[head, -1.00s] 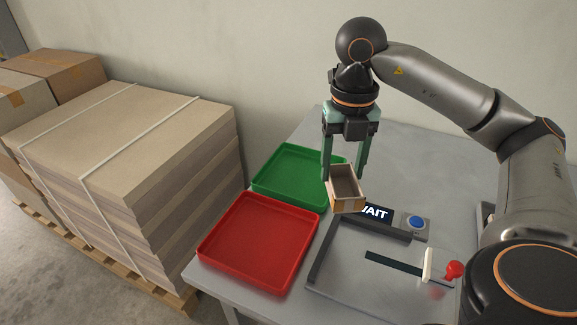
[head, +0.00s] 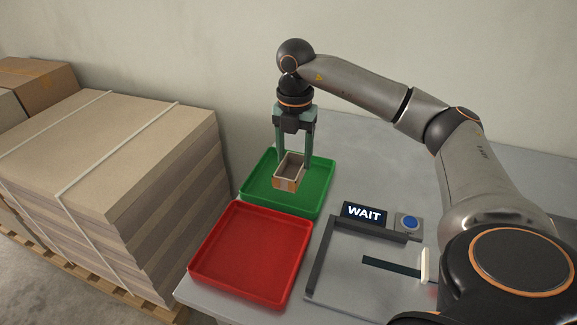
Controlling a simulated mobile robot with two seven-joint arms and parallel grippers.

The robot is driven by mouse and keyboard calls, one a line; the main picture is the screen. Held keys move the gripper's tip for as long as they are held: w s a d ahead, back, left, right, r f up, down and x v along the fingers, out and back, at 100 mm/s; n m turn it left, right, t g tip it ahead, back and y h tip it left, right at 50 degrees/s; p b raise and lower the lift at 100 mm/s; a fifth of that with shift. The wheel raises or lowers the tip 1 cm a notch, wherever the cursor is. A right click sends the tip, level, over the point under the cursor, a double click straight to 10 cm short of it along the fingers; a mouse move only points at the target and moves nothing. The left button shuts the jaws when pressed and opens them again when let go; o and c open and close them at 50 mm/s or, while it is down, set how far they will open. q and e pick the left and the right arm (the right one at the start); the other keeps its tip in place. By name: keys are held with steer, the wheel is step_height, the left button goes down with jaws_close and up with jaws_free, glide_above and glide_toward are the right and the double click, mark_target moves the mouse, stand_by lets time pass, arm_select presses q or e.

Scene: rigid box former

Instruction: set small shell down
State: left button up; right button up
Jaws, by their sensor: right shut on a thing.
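The small shell (head: 287,172) is an open-topped brown cardboard box with a lighter tape patch on its front. My right gripper (head: 293,160) points down and is shut on the shell, one finger on each side. My left gripper is not in the head view.
An empty red tray (head: 250,255) sits in front of the green one. To the right are a sign reading WAIT (head: 364,213), a blue button (head: 410,223) and a forming fixture (head: 325,262) with a slot. Stacked cardboard sheets (head: 130,190) stand left of the table.

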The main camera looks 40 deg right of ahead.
mark_target(288, 166)
steer(key=w+f, duration=0.2)
steer(key=shift+w+d+f, duration=0.1)
steer(key=shift+d+f, duration=0.05)
steer(key=shift+f, duration=0.2)
step_height(288, 166, down, 3)
steer(key=shift+b, duration=0.3)
steer(key=o, duration=1.3)
steer(key=shift+o, duration=0.2)
step_height(288, 166, up, 11)
steer(key=shift+p, duration=0.8)
steer(key=shift+r, duration=0.6)
